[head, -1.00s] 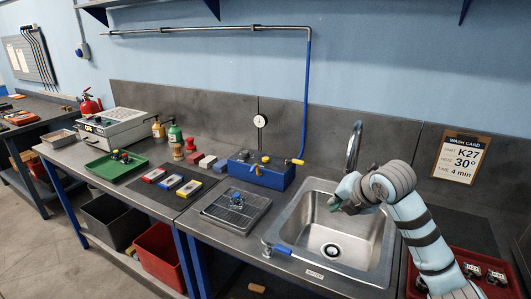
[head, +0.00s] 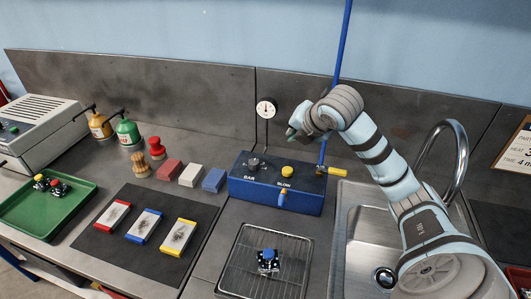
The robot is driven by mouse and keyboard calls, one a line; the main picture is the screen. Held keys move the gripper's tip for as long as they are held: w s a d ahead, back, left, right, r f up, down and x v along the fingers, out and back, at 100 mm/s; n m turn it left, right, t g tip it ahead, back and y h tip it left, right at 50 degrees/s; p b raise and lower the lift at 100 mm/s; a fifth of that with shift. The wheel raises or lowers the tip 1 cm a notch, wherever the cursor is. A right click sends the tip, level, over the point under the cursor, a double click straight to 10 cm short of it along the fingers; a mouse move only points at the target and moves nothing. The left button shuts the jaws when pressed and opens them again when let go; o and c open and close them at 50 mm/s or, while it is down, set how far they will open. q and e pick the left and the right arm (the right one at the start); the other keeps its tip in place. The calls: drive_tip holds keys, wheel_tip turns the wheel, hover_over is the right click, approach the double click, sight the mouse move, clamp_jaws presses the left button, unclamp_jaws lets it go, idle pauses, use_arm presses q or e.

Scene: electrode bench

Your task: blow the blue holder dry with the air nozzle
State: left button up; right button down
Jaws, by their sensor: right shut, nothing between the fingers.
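The blue holder (head: 268,261), with a blue top and dark-and-white sides, sits on the wire rack of a shallow tray (head: 236,286) left of the sink. Behind it stands a blue box (head: 247,190) marked BAR and BLOW, with a yellow knob (head: 287,171) on top. My left gripper is out of view.
The sink (head: 352,240) with its curved tap (head: 459,150) lies right, partly behind my right arm. A blue pipe with a yellow lever (head: 338,171) rises behind the box. Several coloured blocks on a dark mat (head: 98,240) and a green tray (head: 22,212) lie left.

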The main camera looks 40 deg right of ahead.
sight(291, 169)
wheel_tip(291, 169, down, 9)
drive_tip(key=b, duration=0.7)
drive_tip(key=shift+r+b, duration=0.15)
drive_tip(key=shift+b, duration=0.15)
drive_tip(key=shift+r, duration=0.15)
idle(1.1)
drive_tip(key=shift+f+b, duration=0.35)
drive_tip(key=shift+f, duration=0.1)
